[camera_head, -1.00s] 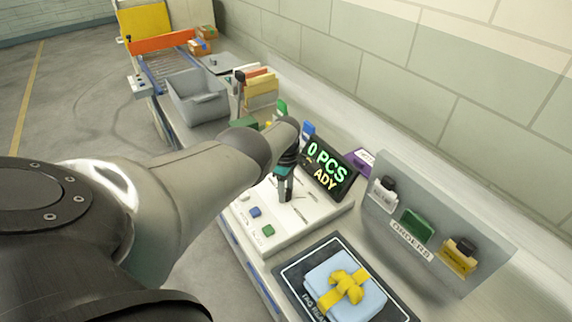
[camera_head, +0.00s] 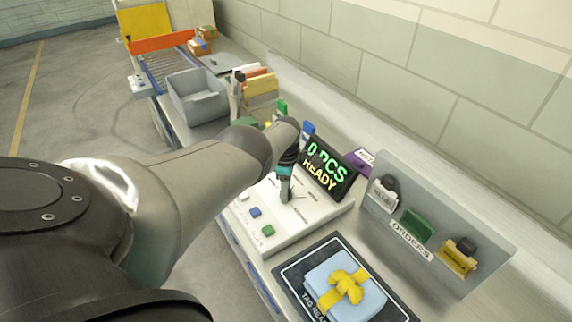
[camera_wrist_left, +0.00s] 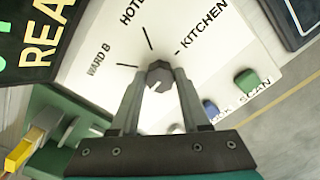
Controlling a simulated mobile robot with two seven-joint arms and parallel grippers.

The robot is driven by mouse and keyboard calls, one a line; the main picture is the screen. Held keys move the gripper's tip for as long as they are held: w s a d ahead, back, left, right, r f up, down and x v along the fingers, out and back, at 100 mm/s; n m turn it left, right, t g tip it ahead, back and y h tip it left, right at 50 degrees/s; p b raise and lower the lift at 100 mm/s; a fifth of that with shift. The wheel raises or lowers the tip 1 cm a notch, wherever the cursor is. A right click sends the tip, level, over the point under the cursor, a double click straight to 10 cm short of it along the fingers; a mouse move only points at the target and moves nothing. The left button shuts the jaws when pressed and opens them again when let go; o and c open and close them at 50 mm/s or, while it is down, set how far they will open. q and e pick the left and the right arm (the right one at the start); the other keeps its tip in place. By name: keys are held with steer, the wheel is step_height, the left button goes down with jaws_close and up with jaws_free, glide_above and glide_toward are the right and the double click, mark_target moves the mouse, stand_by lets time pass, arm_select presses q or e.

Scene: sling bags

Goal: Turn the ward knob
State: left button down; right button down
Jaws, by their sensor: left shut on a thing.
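The knob (camera_wrist_left: 159,74) is a small dark grey dial on a white panel (camera_head: 275,237). In the left wrist view it sits between the fingertips of my left gripper (camera_wrist_left: 158,80), which is shut on it. Tick marks and the labels WARD B, HOTEL (partly cut off) and KITCHEN fan around its far side. A small pale mark shows on the knob's near side. In the head view my left gripper (camera_head: 286,192) points down onto the panel, and the knob is hidden by it. My right gripper is not in view.
A display (camera_head: 328,168) reading "0 PCS READY" stands behind the panel. Blue (camera_head: 255,212) and green (camera_head: 268,230) buttons sit at its front. A blue bundle with yellow ribbon (camera_head: 346,290) lies on a black pad at right. A grey bin (camera_head: 197,96) stands farther back.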

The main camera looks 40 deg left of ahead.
arm_select(q)
steer(key=shift+a+r, duration=0.1)
steer(key=shift+c, duration=1.9)
jaws_free()
step_height(320, 180, up, 8)
steer(key=p, duration=0.8)
steer(key=shift+b, duration=0.45)
step_height(320, 180, up, 7)
steer(key=shift+s, duration=0.1)
